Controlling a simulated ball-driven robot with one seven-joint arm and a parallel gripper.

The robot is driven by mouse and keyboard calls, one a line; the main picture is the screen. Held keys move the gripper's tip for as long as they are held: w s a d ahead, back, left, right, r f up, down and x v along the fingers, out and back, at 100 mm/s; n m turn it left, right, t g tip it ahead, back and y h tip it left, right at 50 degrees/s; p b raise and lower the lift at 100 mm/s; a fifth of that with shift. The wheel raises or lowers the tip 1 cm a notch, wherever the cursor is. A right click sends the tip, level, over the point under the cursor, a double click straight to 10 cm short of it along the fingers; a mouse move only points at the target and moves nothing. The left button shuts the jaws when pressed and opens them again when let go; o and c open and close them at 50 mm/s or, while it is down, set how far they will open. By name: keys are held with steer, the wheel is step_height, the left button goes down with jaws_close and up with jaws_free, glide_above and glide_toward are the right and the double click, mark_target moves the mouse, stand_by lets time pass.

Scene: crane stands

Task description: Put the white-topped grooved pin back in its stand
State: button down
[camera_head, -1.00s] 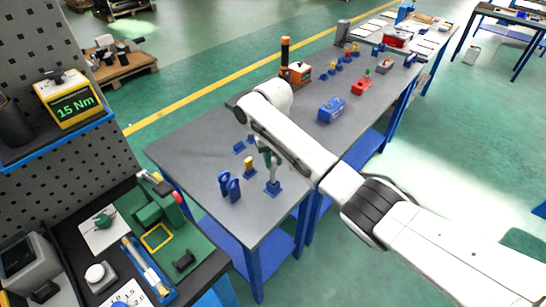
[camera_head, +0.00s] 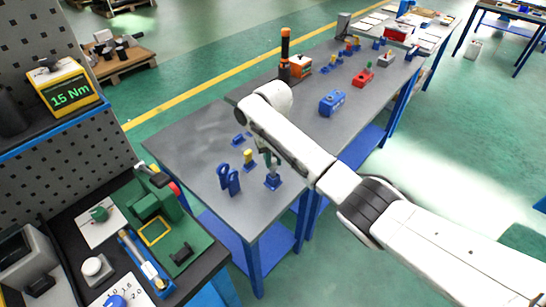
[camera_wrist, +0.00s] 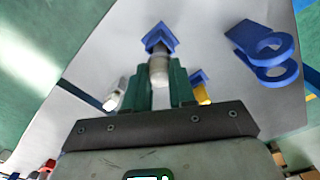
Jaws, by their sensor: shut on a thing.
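My gripper (camera_wrist: 160,86) is shut on the white-topped pin (camera_wrist: 159,70), whose pale rounded body shows between the green fingers in the wrist view. A blue stand (camera_wrist: 160,38) appears just beyond the pin's end. In the head view my gripper (camera_head: 268,158) is over the near part of the grey table, just above this blue stand (camera_head: 273,182). The pin is mostly hidden there by the fingers. I cannot tell whether its lower end touches the stand or is inside it.
A yellow-topped pin (camera_head: 248,156) stands in a blue stand to the left, and a blue double-loop piece (camera_head: 229,179) is nearby. A blue block (camera_head: 332,103), a red block (camera_head: 363,78) and an orange-black item (camera_head: 299,66) are farther back. The table's near edge is close.

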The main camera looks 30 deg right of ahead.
steer(key=shift+f, duration=0.25)
steer(key=c, duration=0.9)
jaws_free()
steer(key=shift+o, duration=0.2)
steer(key=shift+r, duration=0.15)
step_height(320, 180, up, 5)
steer(key=p, duration=0.5)
